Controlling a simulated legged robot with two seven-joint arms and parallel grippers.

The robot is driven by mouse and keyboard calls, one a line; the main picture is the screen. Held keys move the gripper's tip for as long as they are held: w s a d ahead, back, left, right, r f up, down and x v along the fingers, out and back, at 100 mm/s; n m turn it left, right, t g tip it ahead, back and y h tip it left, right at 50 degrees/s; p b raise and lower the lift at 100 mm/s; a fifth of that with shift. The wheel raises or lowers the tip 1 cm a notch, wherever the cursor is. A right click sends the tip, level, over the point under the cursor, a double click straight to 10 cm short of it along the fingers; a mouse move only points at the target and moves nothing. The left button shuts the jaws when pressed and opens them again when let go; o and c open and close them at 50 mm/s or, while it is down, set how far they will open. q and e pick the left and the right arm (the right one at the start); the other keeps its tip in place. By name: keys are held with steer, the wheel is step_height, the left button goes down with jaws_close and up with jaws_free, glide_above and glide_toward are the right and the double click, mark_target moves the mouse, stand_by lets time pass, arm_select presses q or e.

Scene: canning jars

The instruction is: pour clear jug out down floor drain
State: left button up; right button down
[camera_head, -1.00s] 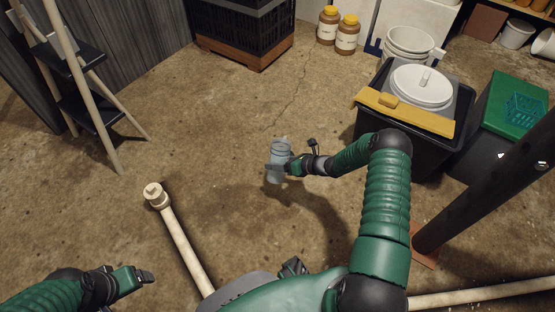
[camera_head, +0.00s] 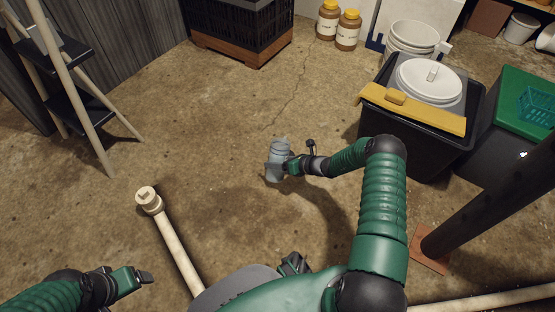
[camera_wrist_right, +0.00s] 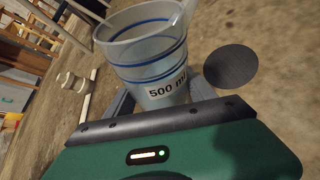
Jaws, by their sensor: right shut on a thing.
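The clear jug (camera_head: 278,158) is a translucent measuring jug with blue bands and a "500 ml" label. My right gripper (camera_head: 279,165) is shut around it and holds it over the bare concrete floor, near the middle of the head view. In the right wrist view the jug (camera_wrist_right: 147,55) stands between the fingers with its mouth open. Its contents cannot be made out. My left gripper (camera_head: 145,278) is at the lower left, empty-looking; its finger gap is not clear. No floor drain can be made out in the head view. A dark round disc (camera_wrist_right: 231,70) shows beside the jug in the wrist view; I cannot tell what it is.
A capped pale pipe (camera_head: 168,235) lies at lower left. A step ladder (camera_head: 75,90) stands left. The middle floor is clear.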

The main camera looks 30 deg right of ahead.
steer(key=shift+w+d+f, duration=0.25)
steer(key=shift+w+f, duration=0.2)
steer(key=shift+f, duration=0.1)
arm_select(q)
steer(key=shift+w+d+f, duration=0.15)
steer(key=shift+w+f, duration=0.15)
steer(key=shift+w, duration=0.05)
arm_select(e)
steer(key=shift+r, duration=0.1)
steer(key=shift+s+a+m+g+y, duration=0.35)
steer(key=shift+a+m+g+y, duration=0.2)
steer(key=shift+m, duration=0.25)
steer(key=shift+d, duration=0.1)
steer(key=shift+s+a+r+m+g+y, duration=0.1)
steer(key=shift+r+m+g+y, duration=0.15)
steer(key=shift+r, duration=0.2)
steer(key=shift+a+r+m+g+y, duration=0.1)
steer(key=shift+r+m+y, duration=0.25)
steer(key=shift+r, duration=0.1)
